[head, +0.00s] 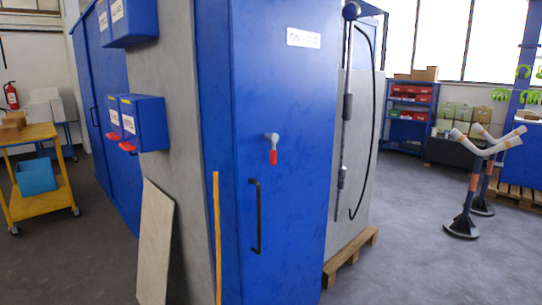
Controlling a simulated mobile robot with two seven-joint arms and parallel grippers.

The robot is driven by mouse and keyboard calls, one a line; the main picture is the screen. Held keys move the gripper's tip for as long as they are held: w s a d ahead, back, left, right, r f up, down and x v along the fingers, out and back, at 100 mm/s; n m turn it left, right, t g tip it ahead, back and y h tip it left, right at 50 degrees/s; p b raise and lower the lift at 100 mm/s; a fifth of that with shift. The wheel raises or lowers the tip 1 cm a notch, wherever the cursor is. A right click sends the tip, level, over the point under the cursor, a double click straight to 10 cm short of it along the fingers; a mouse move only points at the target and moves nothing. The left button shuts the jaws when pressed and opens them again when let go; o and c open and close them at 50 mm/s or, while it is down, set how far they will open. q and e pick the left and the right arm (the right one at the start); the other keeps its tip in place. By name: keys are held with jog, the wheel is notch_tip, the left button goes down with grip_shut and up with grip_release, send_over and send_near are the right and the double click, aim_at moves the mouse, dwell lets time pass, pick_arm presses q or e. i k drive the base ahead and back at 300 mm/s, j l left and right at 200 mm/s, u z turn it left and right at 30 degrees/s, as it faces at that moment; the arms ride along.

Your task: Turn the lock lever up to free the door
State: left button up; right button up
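The lock lever (273,156) is on the blue cabinet door (278,95). It has a pale grey hub and a short red handle that hangs down from it. A long black vertical pull handle (256,216) sits on the door below and to the left of the lever. The door looks shut. Neither of my grippers shows in the head view, so I cannot see where they are relative to the lever.
A wooden board (155,243) and a yellow strip (217,238) stand left of the door. A black hose (371,110) hangs at its right, above a pallet (350,257). Stands with pale arms (470,190) are farther right. Grey floor (420,265) is clear at front right.

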aim_at(273, 152)
jog(key=i+l+z, duration=0.1)
jog(key=i+l, duration=0.15)
jog(key=i, duration=0.15)
jog(key=i+l+z, duration=0.15)
jog(key=i, duration=0.3)
